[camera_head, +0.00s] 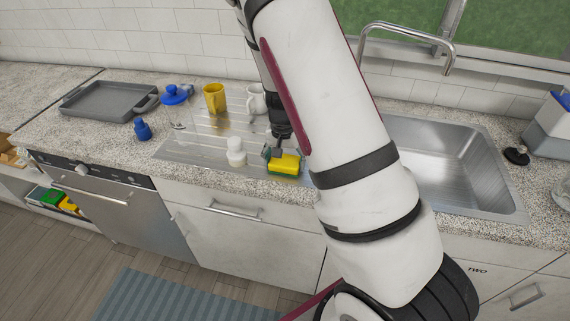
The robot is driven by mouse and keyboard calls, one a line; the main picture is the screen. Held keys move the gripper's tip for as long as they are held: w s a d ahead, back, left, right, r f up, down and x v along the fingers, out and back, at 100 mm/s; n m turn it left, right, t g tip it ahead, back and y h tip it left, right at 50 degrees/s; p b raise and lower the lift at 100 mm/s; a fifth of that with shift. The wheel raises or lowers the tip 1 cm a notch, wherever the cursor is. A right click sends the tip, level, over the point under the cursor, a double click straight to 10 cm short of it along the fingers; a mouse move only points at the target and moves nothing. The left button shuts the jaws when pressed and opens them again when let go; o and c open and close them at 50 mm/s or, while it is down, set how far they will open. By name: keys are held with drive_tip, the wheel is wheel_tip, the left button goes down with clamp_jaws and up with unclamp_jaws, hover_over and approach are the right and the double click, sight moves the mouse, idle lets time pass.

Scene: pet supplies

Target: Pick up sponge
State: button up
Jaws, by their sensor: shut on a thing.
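The sponge (285,165) is yellow with a green layer and is at the front edge of the metal drainboard, left of the sink. My gripper (270,153) is at the sponge, pointing down, and is shut on it. My white arm hides part of the gripper and the area to its right. I cannot tell whether the sponge is still touching the drainboard.
A white bottle (236,152) stands close left of the sponge. A yellow cup (214,98), a white mug (257,100), a blue-lidded jar (175,96) and a small blue bottle (142,130) are farther back or left. A grey tray (108,100) lies far left. The sink (450,165) is right.

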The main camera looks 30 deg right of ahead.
sight(285, 158)
drive_tip(key=shift+r, duration=0.6)
wheel_tip(285, 158, up, 2)
drive_tip(key=shift+r, duration=0.1)
drive_tip(key=s, duration=0.5)
drive_tip(key=s+d+r+b, duration=0.1)
drive_tip(key=s, duration=0.4)
drive_tip(key=s+d, duration=0.1)
drive_tip(key=s, duration=0.5)
drive_tip(key=shift+r, duration=0.25)
drive_tip(key=shift+c, duration=0.4)
